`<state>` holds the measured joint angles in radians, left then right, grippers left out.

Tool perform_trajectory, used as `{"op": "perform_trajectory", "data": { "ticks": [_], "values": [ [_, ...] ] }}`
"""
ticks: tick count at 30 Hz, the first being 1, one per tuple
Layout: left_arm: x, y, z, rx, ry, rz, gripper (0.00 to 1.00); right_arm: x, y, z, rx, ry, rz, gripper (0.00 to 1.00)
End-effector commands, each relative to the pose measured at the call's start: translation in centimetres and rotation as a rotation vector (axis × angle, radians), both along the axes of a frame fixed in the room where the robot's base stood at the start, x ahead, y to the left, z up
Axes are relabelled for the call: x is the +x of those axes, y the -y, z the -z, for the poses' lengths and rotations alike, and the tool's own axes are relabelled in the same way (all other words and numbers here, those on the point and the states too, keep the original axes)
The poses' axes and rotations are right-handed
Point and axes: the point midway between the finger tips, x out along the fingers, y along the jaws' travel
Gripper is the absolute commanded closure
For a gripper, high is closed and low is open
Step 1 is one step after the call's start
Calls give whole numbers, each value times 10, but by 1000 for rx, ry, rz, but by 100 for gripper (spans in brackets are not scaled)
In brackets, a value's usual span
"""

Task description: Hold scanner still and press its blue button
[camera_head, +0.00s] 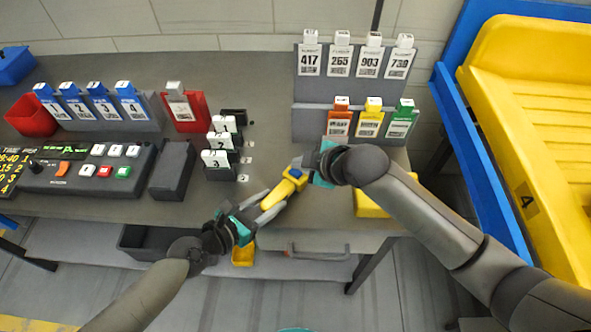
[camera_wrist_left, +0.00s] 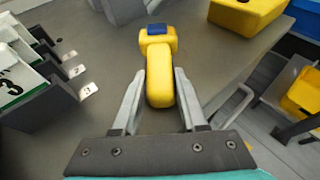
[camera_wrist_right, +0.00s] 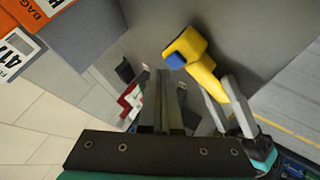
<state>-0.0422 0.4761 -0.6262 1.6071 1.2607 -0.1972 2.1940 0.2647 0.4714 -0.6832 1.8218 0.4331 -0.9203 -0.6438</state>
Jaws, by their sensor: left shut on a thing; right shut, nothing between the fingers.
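The yellow scanner (camera_head: 272,200) is held above the table by its handle. Its blue part, the button (camera_head: 295,173), is on the head; it also shows in the left wrist view (camera_wrist_left: 162,29) and the right wrist view (camera_wrist_right: 176,61). My left gripper (camera_wrist_left: 158,88) is shut on the scanner's handle, one finger on each side. My right gripper (camera_wrist_right: 163,78) is shut and empty, its fingertips close to the scanner head. I cannot tell whether they touch the button. In the head view the right gripper (camera_head: 306,164) is just beyond the scanner head.
A grey card rack (camera_head: 312,88) stands behind the right gripper. Small white-topped cards (camera_head: 216,158) stand left of the scanner. A control panel (camera_head: 85,170) is far left. A yellow block (camera_head: 372,204) lies under my right arm. A blue-framed yellow tray (camera_head: 530,80) is at the right.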

Motion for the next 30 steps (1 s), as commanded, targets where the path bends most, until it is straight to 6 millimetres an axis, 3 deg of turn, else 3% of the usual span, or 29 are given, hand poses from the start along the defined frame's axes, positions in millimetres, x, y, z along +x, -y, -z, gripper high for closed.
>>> {"op": "perform_trajectory", "data": {
  "ticks": [18, 30],
  "values": [
    [0, 0, 0, 0, 0, 0, 100, 1, 0, -48, 2, 3, 1, 100],
    [0, 0, 0, 0, 0, 0, 100, 0, 0, -50, 1, 1, 0, 100]
  ]
}}
